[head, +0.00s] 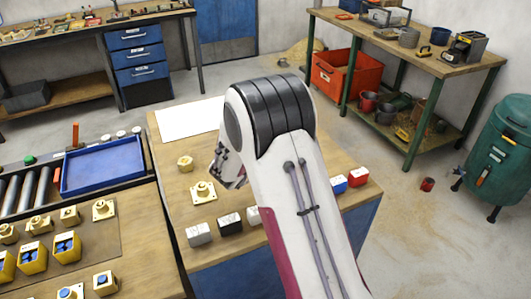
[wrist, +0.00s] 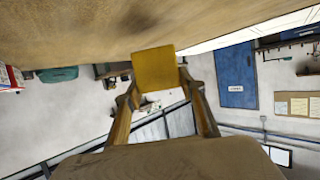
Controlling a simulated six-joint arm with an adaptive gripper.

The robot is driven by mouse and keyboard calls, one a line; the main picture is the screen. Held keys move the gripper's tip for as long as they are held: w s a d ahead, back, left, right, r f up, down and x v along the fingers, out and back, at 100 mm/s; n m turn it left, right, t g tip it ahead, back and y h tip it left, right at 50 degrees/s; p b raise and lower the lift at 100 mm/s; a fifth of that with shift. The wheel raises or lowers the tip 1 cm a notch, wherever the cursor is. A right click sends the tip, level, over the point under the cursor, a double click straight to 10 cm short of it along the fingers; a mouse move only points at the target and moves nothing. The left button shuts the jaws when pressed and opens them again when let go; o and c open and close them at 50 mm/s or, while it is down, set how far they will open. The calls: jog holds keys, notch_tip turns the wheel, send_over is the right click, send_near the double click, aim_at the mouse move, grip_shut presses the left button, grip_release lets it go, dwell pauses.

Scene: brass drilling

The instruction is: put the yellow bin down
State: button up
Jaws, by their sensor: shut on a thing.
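In the wrist view my gripper (wrist: 160,82) is shut on a yellow bin (wrist: 154,66). One plain yellow face of the bin shows between the fingertips. The wooden bench top (wrist: 90,28) fills the upper part of this view, and the bin's upper edge in the picture overlaps it. I cannot tell whether bin and bench touch. In the head view my arm hides the gripper and the held bin; the bench top (head: 168,187) shows around the arm.
A white sheet (head: 187,122) lies on the bench's far left. A yellow part (head: 185,163) and a flanged yellow part (head: 203,192) are left of my arm. Small white, black, blue and red boxes line the front edge. A blue tray (head: 104,166) and yellow fixtures stand further left.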

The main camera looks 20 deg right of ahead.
dwell(0.3)
jog(key=shift+f, duration=1.85)
jog(key=shift+f, duration=0.15)
jog(key=o, duration=1.1)
jog(key=shift+o, duration=0.2)
jog(key=shift+r, duration=0.2)
jog(key=v, duration=1.2)
